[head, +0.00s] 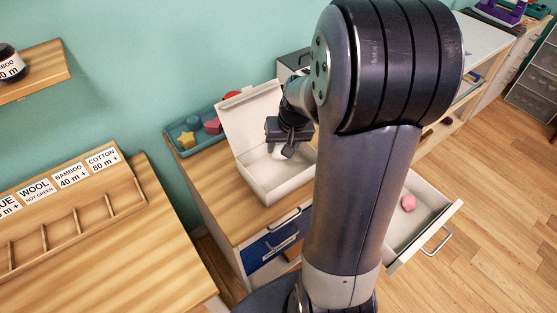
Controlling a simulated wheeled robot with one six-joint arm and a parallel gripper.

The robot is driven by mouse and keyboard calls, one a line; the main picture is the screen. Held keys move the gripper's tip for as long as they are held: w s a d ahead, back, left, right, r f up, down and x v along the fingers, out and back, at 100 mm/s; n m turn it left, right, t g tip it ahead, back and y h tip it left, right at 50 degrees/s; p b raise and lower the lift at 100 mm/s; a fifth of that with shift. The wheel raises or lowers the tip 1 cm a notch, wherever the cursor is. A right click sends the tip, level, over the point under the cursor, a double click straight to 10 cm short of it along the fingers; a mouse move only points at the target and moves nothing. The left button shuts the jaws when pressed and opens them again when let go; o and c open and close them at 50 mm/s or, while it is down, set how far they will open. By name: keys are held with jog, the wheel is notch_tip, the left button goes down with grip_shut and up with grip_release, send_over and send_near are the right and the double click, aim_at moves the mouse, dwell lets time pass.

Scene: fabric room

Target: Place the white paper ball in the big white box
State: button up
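The big white box (285,190) stands on the wooden cabinet top with its lid (250,118) raised at the back left. My gripper (284,150) points down into the open box, its fingers at or below rim height. A small whitish patch (278,153) shows beside the fingers. I cannot tell whether it is the white paper ball or part of the box. My fingers are too small and dark here to show whether they are open or shut. My arm hides the right end of the box.
A teal tray (178,146) with a yellow star (186,139) and other colored shapes sits behind the box. An open white drawer (427,222) at right holds a pink piece (408,202). A wooden table (105,245) with a labeled sorter stands at left. Wooden floor is clear at right.

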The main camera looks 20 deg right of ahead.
notch_tip(320, 180, down, 7)
jog(key=shift+r, duration=0.1)
dwell(0.4)
jog(key=shift+f+b, duration=0.3)
jog(key=shift+b, duration=0.1)
jog(key=o, duration=0.9)
jog(key=shift+r, duration=0.1)
jog(key=shift+r+p, duration=0.3)
jog(key=shift+r, duration=0.1)
jog(key=v, duration=1.1)
jog(key=shift+r+p, duration=0.25)
jog(key=shift+p, duration=0.05)
jog(key=shift+s, duration=0.15)
